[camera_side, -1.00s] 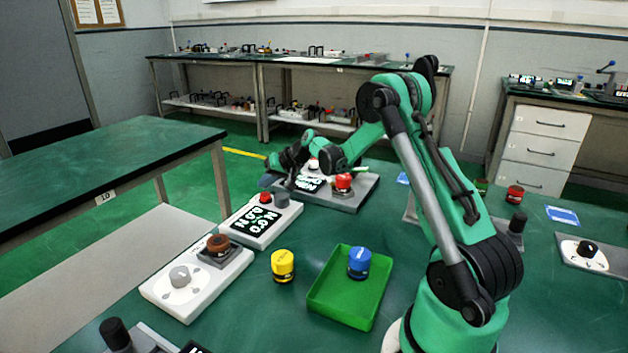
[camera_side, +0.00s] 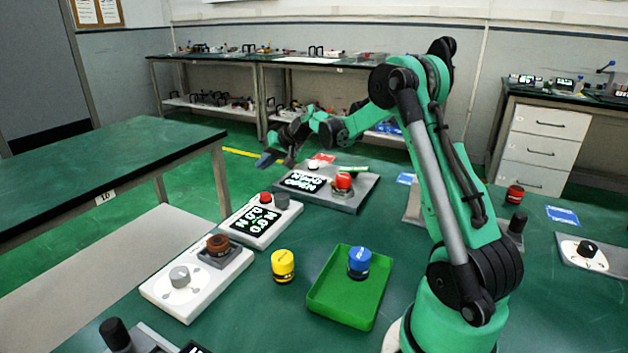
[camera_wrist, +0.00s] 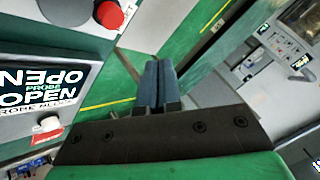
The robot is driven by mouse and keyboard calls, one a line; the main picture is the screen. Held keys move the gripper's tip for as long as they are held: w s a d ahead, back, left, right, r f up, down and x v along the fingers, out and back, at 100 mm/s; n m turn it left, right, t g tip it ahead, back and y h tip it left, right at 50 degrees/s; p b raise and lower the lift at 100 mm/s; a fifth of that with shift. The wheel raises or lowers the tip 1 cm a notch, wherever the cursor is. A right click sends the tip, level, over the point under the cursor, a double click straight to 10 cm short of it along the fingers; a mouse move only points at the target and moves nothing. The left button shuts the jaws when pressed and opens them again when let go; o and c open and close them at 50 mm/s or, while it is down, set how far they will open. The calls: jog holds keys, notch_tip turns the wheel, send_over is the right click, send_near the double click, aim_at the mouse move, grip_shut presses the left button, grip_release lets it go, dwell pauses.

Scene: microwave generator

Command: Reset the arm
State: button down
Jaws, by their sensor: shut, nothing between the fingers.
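The panel carries a red knob (camera_side: 343,181) and a dark screen (camera_side: 302,182). In the wrist view the screen (camera_wrist: 38,92) reads "OPEN" with "PROBE" lettering, and a red knob (camera_wrist: 109,14) shows above it. My gripper touches nothing.
A green tray (camera_side: 322,306) holds a blue cylinder (camera_side: 359,262). A yellow cylinder (camera_side: 283,265) stands left of it. A white panel with a screen (camera_side: 257,222) and a white dial panel (camera_side: 172,302) line the table's left edge. The air around my raised arm is clear.

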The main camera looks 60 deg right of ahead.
jog(key=shift+a, duration=0.1)
jog(key=s+a+r+n+g, duration=0.1)
jog(key=s+a+r+n, duration=0.2)
jog(key=a, duration=0.6)
jog(key=s+a+n+g+h, duration=0.1)
jog(key=s+a+n, duration=0.3)
jog(key=s+a, duration=1)
jog(key=shift+r+n, duration=0.15)
jog(key=shift+n, duration=0.25)
